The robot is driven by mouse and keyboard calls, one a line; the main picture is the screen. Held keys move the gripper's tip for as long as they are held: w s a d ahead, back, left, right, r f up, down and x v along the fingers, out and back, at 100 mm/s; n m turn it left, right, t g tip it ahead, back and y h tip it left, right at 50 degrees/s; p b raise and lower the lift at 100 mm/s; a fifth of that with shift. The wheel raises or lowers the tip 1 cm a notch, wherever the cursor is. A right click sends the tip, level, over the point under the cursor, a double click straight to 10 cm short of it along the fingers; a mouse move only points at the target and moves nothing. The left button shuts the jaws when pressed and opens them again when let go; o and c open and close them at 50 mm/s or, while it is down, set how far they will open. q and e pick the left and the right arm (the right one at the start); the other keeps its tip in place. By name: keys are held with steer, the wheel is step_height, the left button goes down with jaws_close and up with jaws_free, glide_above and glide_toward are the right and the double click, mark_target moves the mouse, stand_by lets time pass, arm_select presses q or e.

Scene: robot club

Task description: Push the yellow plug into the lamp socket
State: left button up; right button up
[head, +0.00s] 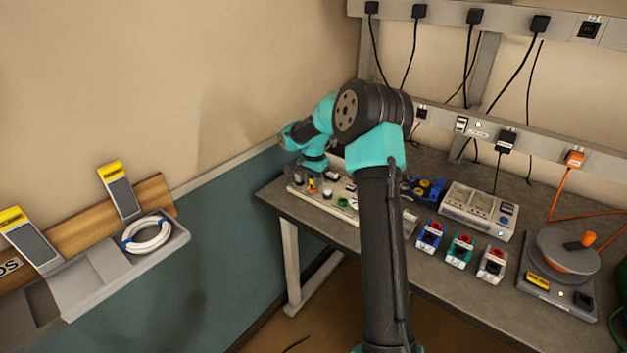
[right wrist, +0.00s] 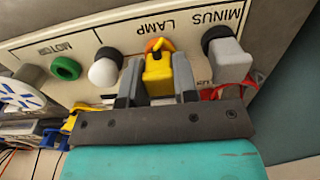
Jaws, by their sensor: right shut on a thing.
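The yellow plug (right wrist: 157,77) is between the two grey fingers of my right gripper (right wrist: 158,66) in the right wrist view. The gripper is shut on it. The orange lamp socket (right wrist: 153,43) shows just beyond the plug, by the LAMP label on the pale board (right wrist: 118,38). The plug's front end overlaps the socket; I cannot tell how deep it sits. In the head view my right gripper (head: 313,172) is over the board at the left end of the bench, with the small yellow plug (head: 312,185) below it. My left gripper is not in view.
Right of the lamp socket a grey plug (right wrist: 229,61) stands at the black MINUS socket. Left are a white knob (right wrist: 104,69) and a green ring (right wrist: 65,68). Several coloured modules, including a blue one (head: 430,236), and a grey instrument (head: 477,210) stand farther right on the bench.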

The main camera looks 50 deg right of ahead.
steer(key=shift+f, duration=0.3)
stand_by(0.9)
steer(key=o, duration=0.9)
steer(key=shift+o, duration=0.2)
steer(key=shift+r, duration=0.2)
step_height(320, 180, up, 17)
